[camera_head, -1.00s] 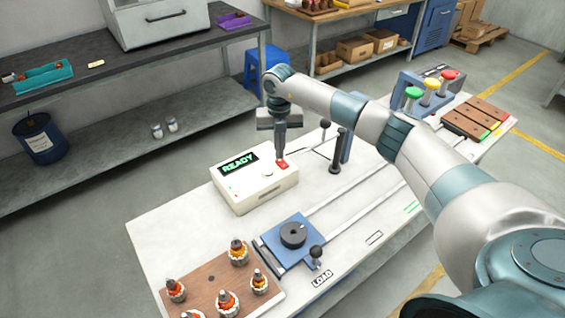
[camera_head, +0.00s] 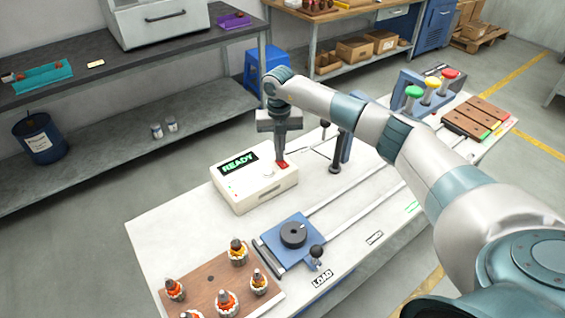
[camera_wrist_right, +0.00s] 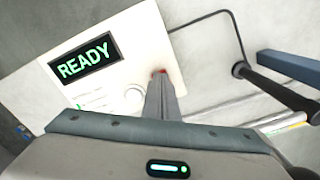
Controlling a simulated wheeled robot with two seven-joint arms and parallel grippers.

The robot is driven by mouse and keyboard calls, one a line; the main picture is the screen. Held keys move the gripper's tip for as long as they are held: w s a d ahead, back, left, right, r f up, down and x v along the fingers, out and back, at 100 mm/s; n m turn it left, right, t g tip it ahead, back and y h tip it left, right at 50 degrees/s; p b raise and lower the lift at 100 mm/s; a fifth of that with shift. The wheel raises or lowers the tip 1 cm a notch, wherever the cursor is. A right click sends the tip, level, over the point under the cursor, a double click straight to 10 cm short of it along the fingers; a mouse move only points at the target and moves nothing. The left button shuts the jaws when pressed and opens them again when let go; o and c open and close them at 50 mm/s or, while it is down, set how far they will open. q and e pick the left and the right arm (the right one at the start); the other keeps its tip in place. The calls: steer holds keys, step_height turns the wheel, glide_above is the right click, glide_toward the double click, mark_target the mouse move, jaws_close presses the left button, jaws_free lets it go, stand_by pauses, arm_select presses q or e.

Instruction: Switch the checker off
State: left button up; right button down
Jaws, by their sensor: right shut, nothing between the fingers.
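The checker (camera_head: 250,193) is a cream box on the white bench, with a dark display (camera_head: 238,163) lit green with "READY". A red switch (camera_head: 283,165) sits at its right end, and a pale round knob (camera_head: 267,172) is beside it. My right gripper (camera_head: 280,160) points down with its fingers shut and empty, the tips right at the red switch. In the right wrist view the fingers (camera_wrist_right: 163,100) hide most of the switch; a bit of red (camera_wrist_right: 159,71) shows at their tips. I cannot tell whether they touch it. My left gripper is out of view.
A blue slide fixture (camera_head: 283,252) with a black disc sits in front of the checker. A black-knobbed lever (camera_head: 336,150) stands to its right. A wooden board (camera_head: 205,280) with several armatures lies at front left. Green, yellow and red buttons (camera_head: 431,84) stand at back right.

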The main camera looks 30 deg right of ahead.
steer(key=shift+f, duration=0.35)
stand_by(0.3)
steer(key=shift+r+p, duration=0.3)
steer(key=shift+r, duration=0.4)
steer(key=shift+r+p, duration=1.5)
steer(key=shift+r, duration=1.35)
steer(key=shift+f, duration=0.1)
